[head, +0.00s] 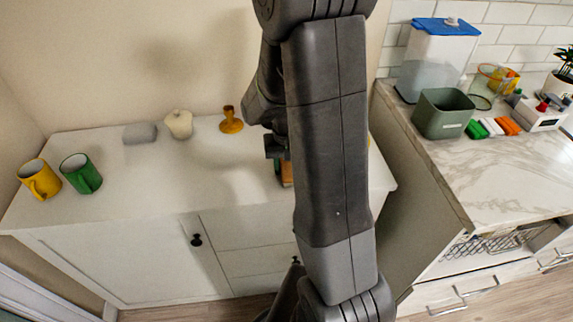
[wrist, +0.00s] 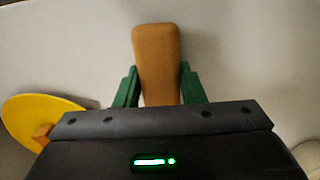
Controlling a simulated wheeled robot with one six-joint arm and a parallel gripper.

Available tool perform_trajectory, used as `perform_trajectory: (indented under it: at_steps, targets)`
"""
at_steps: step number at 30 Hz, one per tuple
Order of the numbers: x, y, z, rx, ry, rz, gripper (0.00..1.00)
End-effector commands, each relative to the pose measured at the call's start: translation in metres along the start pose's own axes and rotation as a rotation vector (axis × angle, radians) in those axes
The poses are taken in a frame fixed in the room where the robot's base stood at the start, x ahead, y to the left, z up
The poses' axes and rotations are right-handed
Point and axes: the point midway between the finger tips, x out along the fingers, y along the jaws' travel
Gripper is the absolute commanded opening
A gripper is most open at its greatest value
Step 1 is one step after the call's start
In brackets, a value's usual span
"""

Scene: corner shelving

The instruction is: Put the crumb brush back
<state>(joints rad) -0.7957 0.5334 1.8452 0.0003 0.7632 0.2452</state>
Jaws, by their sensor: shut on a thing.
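My gripper (wrist: 158,88) shows in the wrist view, its green fingers shut on both sides of a brown, round-ended piece. This piece looks like the crumb brush (wrist: 157,55); no bristles show. A pale plain surface lies behind it. In the head view my arm hides most of the gripper, and only a small orange-brown part of the brush (head: 286,173) shows beside the arm, over the white cabinet (head: 150,215). I cannot tell whether the brush touches the cabinet top.
On the cabinet are a yellow mug (head: 39,179), a green mug (head: 81,174), a grey block (head: 139,133), a cream pot (head: 180,124) and an amber candlestick (head: 231,121). A yellow disc (wrist: 35,112) is left of my gripper. A green bin (head: 443,114) stands on the marble counter (head: 500,185).

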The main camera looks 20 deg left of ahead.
Motion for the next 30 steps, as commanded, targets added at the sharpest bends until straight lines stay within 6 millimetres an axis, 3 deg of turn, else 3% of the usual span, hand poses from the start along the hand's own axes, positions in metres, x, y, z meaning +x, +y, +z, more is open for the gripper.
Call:
perform_trajectory:
  at_steps: [6,7,10,22,30]
  targets:
    - [0.004,0.0,0.0,0.0,0.0,0.0,0.15]
    - [0.003,0.0,0.0,0.0,0.0,0.0,0.4]
    - [0.003,0.0,0.0,0.0,0.0,0.0,0.58]
    - [-0.005,0.0,-0.001,0.0,0.002,-0.001,0.58]
    - [-0.055,0.0,-0.002,0.0,0.007,-0.002,0.58]
